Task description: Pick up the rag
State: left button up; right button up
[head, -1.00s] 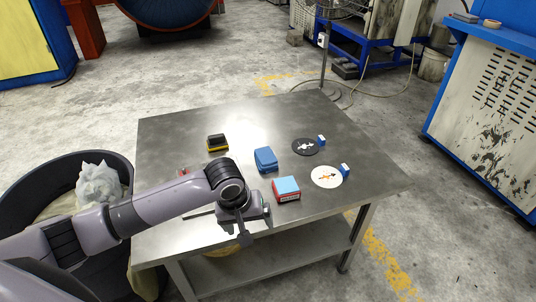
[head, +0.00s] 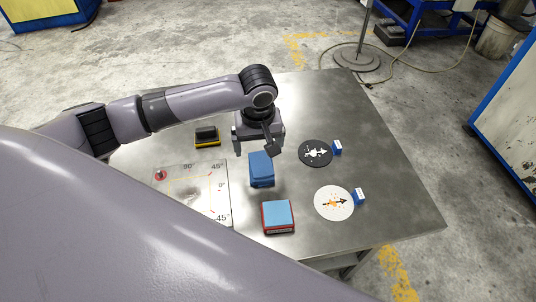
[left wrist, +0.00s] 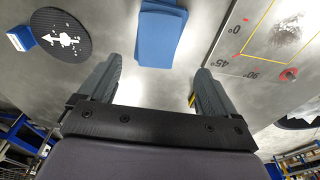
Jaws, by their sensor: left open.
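The blue folded rag (head: 261,170) lies near the middle of the metal table (head: 400,190). It also shows at the top middle of the left wrist view (left wrist: 160,35). My left gripper (head: 256,149) is over the table just behind the rag, pointing down, open and empty. In the left wrist view the two fingers (left wrist: 158,68) are spread apart, with the rag ahead of the gap between them. The rag is not between the fingertips. My right gripper is not in view.
A red box with a light blue top (head: 278,216) stands in front of the rag. A black and yellow block (head: 206,137) is behind left. A marked angle sheet (head: 190,190) lies left. A black disc (head: 315,152) and a white disc (head: 334,203) lie right, each beside a small block.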

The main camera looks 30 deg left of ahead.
aim_at(261, 163)
pick_arm(q)
jog(key=f, duration=0.7)
jog(key=shift+w+d+b, duration=0.1)
jog(key=shift+d+b, duration=0.1)
jog(key=shift+b, duration=0.15)
jog(key=shift+r, duration=0.1)
jog(key=c, duration=1.2)
